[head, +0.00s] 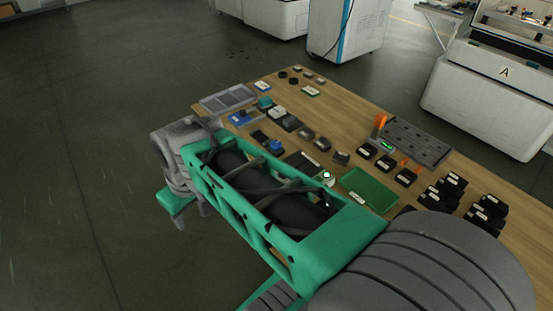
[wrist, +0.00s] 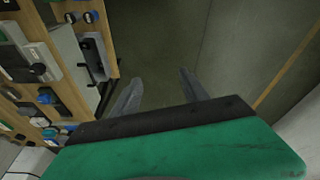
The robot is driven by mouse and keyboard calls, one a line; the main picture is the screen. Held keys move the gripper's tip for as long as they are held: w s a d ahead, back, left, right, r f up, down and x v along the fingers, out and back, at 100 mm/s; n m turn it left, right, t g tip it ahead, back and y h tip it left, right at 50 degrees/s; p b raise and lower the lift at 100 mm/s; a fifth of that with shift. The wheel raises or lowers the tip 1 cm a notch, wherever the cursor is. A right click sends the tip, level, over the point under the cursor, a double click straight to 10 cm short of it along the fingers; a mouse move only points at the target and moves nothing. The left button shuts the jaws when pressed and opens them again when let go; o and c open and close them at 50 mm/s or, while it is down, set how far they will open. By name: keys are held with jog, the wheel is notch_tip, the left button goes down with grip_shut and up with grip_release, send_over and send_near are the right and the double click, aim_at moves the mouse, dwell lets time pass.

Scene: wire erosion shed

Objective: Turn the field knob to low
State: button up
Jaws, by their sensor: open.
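I cannot tell which item is the field knob; no label is readable. In the wrist view, a dark knob-like part (wrist: 38,69) sits on a pale block at the left. A small round white part (head: 326,176) with a green spot shows beside my arm in the head view, partly hidden. My gripper (wrist: 160,90) is open and empty in the wrist view, its two grey fingers apart over the dark floor, to the right of the table edge.
The wooden table (head: 355,104) carries a grey tray (head: 228,98), a green tray (head: 368,190), a dark slotted plate (head: 418,142) and several small dark blocks. White machines stand behind, one marked A (head: 505,72). The floor (head: 90,150) at left is open.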

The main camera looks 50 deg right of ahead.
jog(key=w+d+r+n+g+y+p, duration=0.1)
jog(key=w+d+r+n+p, duration=0.15)
jog(key=w+d, duration=0.55)
jog(key=w+d+f+n+y+p, duration=0.1)
jog(key=d+f+n, duration=0.1)
jog(key=d, duration=0.6)
jog(key=d+f+n, duration=0.1)
jog(key=d+n, duration=0.2)
jog(key=d, duration=0.5)
jog(key=s+d+f+n+y+p, duration=0.1)
jog(key=s+d+f+n, duration=0.2)
jog(key=d, duration=0.4)
jog(key=s+d+f+n+y+p, duration=0.1)
jog(key=s+d+f, duration=0.3)
jog(key=d, duration=0.3)
jog(key=shift+n, duration=0.25)
jog(key=x, duration=0.6)
jog(key=shift+s+f, duration=0.1)
jog(key=shift+f, duration=0.1)
jog(key=shift+a+f, duration=0.15)
jog(key=shift+f, duration=0.35)
grip_shut()
